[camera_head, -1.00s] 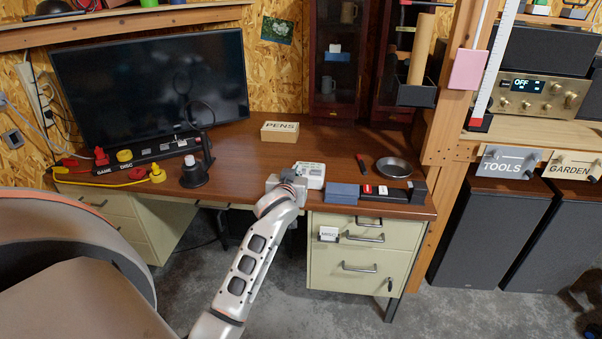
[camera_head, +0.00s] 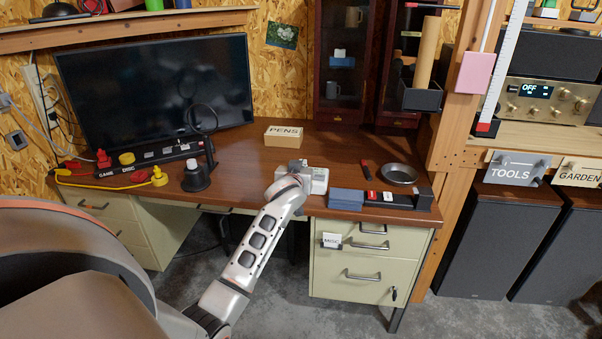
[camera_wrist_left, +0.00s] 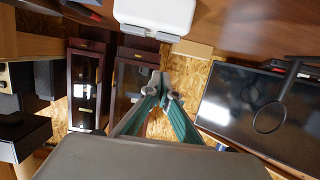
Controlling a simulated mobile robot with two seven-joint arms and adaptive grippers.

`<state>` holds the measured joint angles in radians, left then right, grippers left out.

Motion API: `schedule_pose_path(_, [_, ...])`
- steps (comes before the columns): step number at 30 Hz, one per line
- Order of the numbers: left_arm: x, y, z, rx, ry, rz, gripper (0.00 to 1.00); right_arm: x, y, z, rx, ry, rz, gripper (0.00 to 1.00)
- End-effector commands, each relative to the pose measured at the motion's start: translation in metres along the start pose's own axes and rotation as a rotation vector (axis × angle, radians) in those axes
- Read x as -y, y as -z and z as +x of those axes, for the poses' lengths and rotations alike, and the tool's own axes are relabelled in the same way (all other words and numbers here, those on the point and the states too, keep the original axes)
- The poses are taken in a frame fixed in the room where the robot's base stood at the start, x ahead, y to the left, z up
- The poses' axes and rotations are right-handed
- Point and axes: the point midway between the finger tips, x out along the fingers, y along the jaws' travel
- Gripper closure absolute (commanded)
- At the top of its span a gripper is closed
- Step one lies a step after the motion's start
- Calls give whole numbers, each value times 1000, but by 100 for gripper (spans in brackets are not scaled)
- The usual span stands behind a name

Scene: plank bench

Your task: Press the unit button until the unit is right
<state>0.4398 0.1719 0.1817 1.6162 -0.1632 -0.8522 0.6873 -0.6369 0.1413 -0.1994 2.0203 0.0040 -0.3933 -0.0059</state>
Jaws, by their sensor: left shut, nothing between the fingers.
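A small white device (camera_head: 319,181) sits near the front edge of the brown desk, left of a blue box. My arm hides its left part, and its buttons and display cannot be read. In the left wrist view the white device (camera_wrist_left: 155,14) shows at the top edge, with a grey top or panel. My left gripper (camera_head: 296,166) is over or beside the device's left part; I cannot tell whether it touches. In the left wrist view my left gripper (camera_wrist_left: 161,80) has its fingertips together, empty, apart from the device in the picture. My right gripper is not in view.
The blue box (camera_head: 346,199), a black tray (camera_head: 423,199) and a metal bowl (camera_head: 399,174) stand to the right. A PENS box (camera_head: 284,136) is behind. A black lamp-like stand (camera_head: 196,178) and a monitor (camera_head: 155,88) are left.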

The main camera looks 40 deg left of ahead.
Motion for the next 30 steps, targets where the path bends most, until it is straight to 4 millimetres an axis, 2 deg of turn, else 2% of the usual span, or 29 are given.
schedule_pose_path(3, [0,-4,24,2,1,3,100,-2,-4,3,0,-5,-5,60])
schedule_pose_path(6, [0,-23,26,6,0,4,100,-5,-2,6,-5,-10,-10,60])
schedule_pose_path(9, [0,-32,28,4,0,3,100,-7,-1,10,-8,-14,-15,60])
schedule_pose_path(14, [0,-39,30,1,-1,2,100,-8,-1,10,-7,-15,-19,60])
schedule_pose_path(25, [-1,-40,30,0,-1,0,100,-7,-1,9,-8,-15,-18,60])
schedule_pose_path(30, [-1,-56,34,4,-1,-2,100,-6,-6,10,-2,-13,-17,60])
